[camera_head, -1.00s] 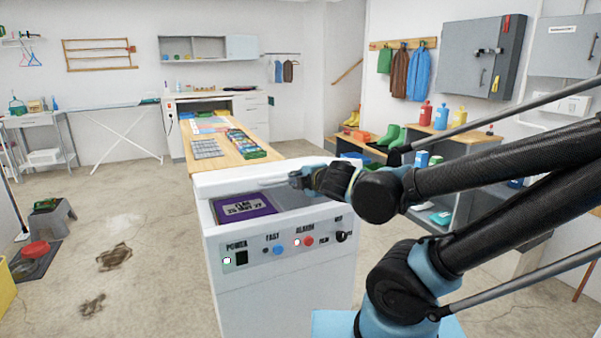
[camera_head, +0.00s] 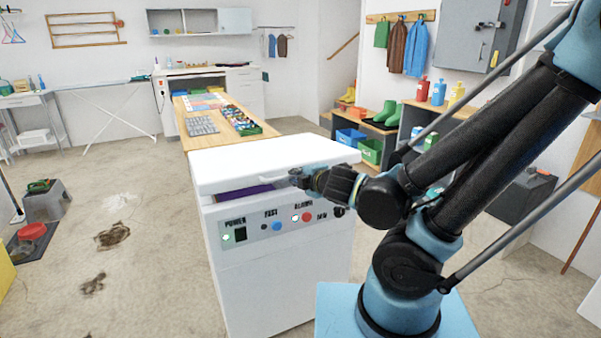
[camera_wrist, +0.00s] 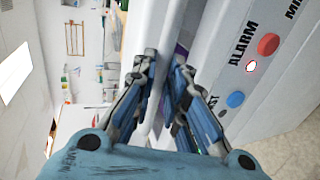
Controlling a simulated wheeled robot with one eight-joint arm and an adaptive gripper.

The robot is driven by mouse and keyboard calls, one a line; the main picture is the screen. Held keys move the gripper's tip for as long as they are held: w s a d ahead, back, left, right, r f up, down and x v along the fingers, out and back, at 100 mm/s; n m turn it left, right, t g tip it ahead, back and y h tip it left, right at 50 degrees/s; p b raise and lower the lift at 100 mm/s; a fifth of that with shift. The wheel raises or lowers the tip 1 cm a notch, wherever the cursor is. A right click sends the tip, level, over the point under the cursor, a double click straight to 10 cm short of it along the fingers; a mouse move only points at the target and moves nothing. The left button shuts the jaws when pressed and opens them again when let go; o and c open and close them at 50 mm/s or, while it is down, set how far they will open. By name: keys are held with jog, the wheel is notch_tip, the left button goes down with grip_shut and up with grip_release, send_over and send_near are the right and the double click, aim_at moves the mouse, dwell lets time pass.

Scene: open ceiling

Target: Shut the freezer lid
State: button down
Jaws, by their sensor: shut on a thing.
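The white chest freezer (camera_head: 270,285) stands in front of me, with its control panel facing me. Its white lid (camera_head: 265,163) is nearly down, with a narrow gap at the front left. A sliver of a purple item (camera_head: 258,190) shows through that gap. My gripper (camera_head: 297,178) is at the lid's front edge, to the right of the lid's middle. In the wrist view my gripper (camera_wrist: 164,62) has its fingers closed around the lid's edge or handle; the fingers hide the exact contact.
A long wooden table (camera_head: 222,130) with trays stands right behind the freezer. A grey step stool (camera_head: 45,203) and a red bowl (camera_head: 32,231) lie at the left. Green bins (camera_head: 370,151) and a shelf stand behind at the right. The floor left of the freezer is mostly clear.

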jog(key=shift+s+a+f, duration=0.1)
jog(key=shift+s+f, duration=0.05)
jog(key=shift+f, duration=0.3)
dwell(0.4)
jog(key=c, duration=1.6)
grip_release()
notch_tip(320, 180, up, 10)
